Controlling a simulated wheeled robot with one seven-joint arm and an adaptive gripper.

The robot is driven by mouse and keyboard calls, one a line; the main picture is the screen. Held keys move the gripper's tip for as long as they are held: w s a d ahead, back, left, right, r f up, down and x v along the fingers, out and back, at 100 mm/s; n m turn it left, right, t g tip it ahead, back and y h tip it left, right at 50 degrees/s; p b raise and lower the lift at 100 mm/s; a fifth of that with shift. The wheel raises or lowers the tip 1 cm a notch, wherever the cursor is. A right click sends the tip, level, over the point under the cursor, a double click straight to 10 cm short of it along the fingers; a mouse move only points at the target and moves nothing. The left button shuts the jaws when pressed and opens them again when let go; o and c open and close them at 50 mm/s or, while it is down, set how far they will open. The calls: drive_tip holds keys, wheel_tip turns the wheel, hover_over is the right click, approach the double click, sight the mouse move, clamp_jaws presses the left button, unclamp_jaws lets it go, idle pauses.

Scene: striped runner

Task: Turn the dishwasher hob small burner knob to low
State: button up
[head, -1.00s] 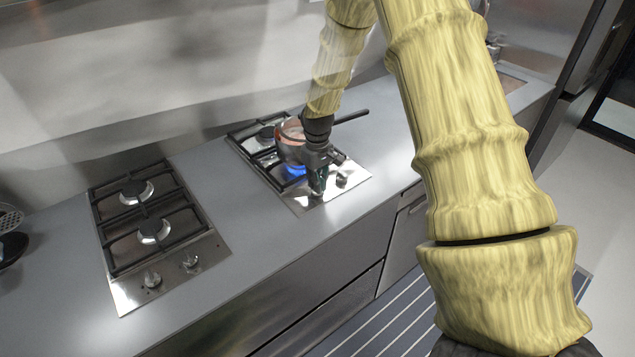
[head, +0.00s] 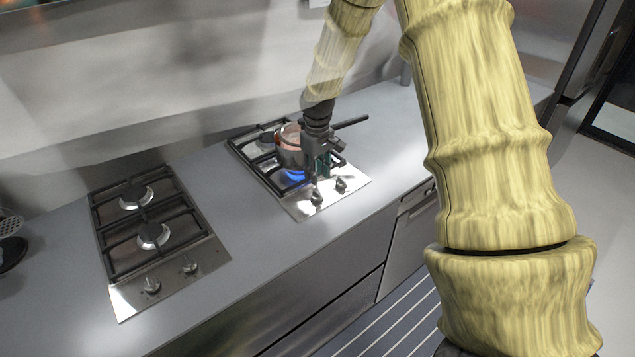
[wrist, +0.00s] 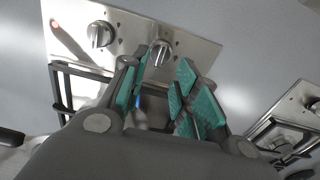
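The hob on the right (head: 300,208) has two knobs on its steel front strip. The left knob (head: 316,196) shows just below my gripper (head: 319,175); the right knob (head: 341,184) stands beside it. In the wrist view, one knob (wrist: 161,52) lies beyond and between the tips of my open gripper (wrist: 164,66), with no contact visible. The other knob (wrist: 100,34) is left of the fingers. A pot (head: 290,152) stands over a blue flame (head: 295,176), partly hidden by my gripper. I cannot read the knob markings.
A second hob (head: 205,250) with two unlit burners and two knobs is set in the counter on the left. The pot's dark handle (head: 350,122) points right. The grey counter (head: 255,235) between the hobs is clear. A striped runner (head: 385,325) lies on the floor.

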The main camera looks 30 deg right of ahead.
sight(317, 191)
wheel_tip(317, 191, up, 6)
drive_tip(key=shift+f, duration=0.15)
idle(0.6)
